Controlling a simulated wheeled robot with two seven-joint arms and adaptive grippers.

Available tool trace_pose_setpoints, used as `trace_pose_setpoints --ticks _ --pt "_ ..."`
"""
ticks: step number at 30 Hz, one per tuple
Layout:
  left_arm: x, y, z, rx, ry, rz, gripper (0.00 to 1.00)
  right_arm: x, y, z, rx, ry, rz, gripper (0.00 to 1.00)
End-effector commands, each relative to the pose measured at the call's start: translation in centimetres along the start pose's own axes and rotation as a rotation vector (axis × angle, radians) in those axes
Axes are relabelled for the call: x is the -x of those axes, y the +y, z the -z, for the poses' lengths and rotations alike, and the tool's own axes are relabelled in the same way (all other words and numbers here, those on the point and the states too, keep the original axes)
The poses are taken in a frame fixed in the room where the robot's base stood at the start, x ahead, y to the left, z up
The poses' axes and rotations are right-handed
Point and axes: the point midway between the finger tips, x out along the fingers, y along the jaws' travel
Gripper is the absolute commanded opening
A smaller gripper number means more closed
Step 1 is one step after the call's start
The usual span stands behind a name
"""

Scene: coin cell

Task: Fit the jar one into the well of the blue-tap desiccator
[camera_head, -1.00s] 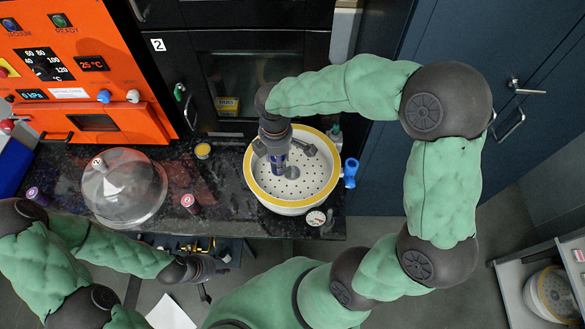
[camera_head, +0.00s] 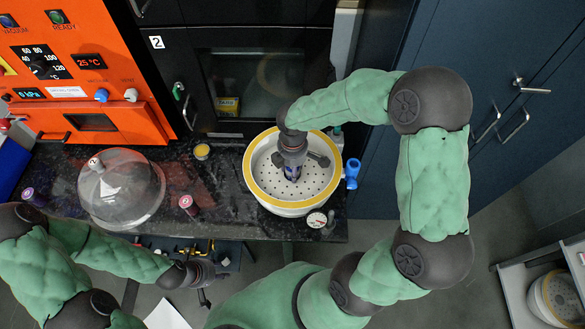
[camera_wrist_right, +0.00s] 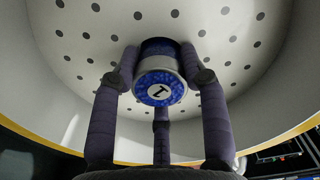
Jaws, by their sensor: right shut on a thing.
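The blue-tap desiccator is an open white bowl with a yellow rim (camera_head: 249,181), a perforated plate inside and a blue tap (camera_head: 352,172) on its right. My right gripper (camera_head: 292,170) is over the middle of the plate, shut on jar one (camera_wrist_right: 160,88). The jar is small, blue-sided, with a lid marked 1 facing the wrist camera. The well is hidden behind the jar and gripper. I cannot tell whether the jar touches the plate or sits in the well. My left gripper (camera_head: 205,274) is low at the left, away from the desiccator; its fingers are unclear.
A clear dome lid (camera_head: 122,190) marked 2 stands on the dark bench at left. A pink-capped jar (camera_head: 188,204), a purple one (camera_head: 30,195), a yellow-topped pot (camera_head: 202,152) and a round white-topped item (camera_head: 317,220) stand around. An orange oven (camera_head: 80,80) is behind left.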

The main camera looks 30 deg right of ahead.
Motion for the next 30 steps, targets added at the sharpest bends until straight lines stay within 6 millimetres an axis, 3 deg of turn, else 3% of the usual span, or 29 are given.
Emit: trace_pose_setpoints --ticks 18,19,21,30 --pt "-0.7 -0.3 0.0 0.000 0.000 0.000 0.40 -1.7 -0.3 0.0 0.002 -0.001 0.008 0.01" --pt "-0.7 -0.3 0.0 0.000 0.000 0.000 0.40 -1.7 -0.3 0.0 0.002 -0.001 0.009 0.47" --pt "-0.7 -0.3 0.0 0.000 0.000 0.000 0.40 -1.8 -0.4 0.0 0.002 -0.001 0.010 0.67" --pt "-0.7 -0.3 0.0 0.000 0.000 0.000 0.40 -1.8 -0.6 0.0 0.004 -0.004 0.016 0.68"
